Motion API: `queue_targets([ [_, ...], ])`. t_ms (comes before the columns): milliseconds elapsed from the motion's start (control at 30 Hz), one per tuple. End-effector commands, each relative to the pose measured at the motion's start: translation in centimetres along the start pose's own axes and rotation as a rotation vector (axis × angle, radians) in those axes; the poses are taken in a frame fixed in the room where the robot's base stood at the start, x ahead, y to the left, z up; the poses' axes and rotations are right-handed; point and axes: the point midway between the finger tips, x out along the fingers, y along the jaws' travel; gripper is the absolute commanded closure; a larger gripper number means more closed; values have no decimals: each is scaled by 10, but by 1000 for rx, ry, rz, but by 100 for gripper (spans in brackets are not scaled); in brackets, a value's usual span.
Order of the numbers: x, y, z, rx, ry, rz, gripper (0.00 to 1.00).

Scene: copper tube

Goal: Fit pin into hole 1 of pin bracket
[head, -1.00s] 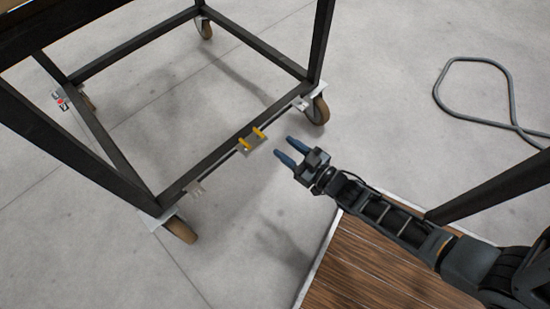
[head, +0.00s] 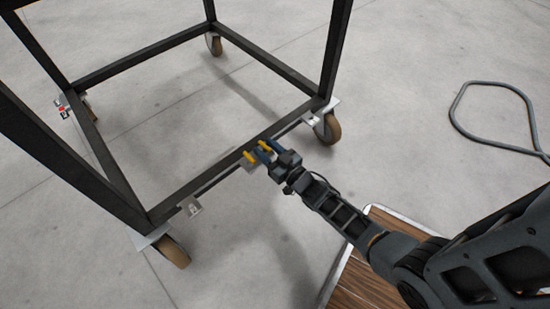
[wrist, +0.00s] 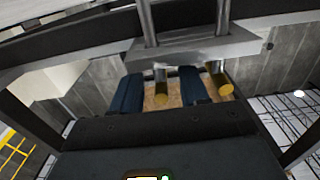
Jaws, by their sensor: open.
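Two yellow-ended pins sit at a grey bracket plate on the cart's near lower rail. In the head view they are the left pin (head: 249,156) and the right pin (head: 264,145). The bracket (head: 250,166) is partly covered by my gripper (head: 262,153). In the wrist view the plate (wrist: 190,50) spans above my blue fingers (wrist: 158,84). My gripper is open, with one pin (wrist: 161,99) between the fingers. The other pin (wrist: 221,88) is just outside the right finger. I cannot tell whether the fingers touch either pin. The holes are not distinguishable.
The dark cart frame (head: 105,165) stands on casters (head: 174,252). Small metal tabs show on the rail at left (head: 192,207) and right (head: 309,117). A grey hose (head: 490,82) lies on the floor at right. A wooden-topped platform (head: 372,285) is below my arm.

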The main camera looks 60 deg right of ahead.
Motion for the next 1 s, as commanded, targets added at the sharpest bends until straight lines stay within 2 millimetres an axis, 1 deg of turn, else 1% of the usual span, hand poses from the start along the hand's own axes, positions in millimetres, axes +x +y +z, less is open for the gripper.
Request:
queue_targets([
  [33, 4, 0, 1, 0, 0, 1, 56],
  [133, 8, 0, 1, 0, -1, 1, 56],
  [433, 10, 0, 0, 0, -1, 1, 57],
  [867, 10, 0, 0, 0, -1, 1, 98],
  [900, 10, 0, 0, 0, -1, 1, 100],
  [1000, 10, 0, 0, 0, -1, 1, 100],
])
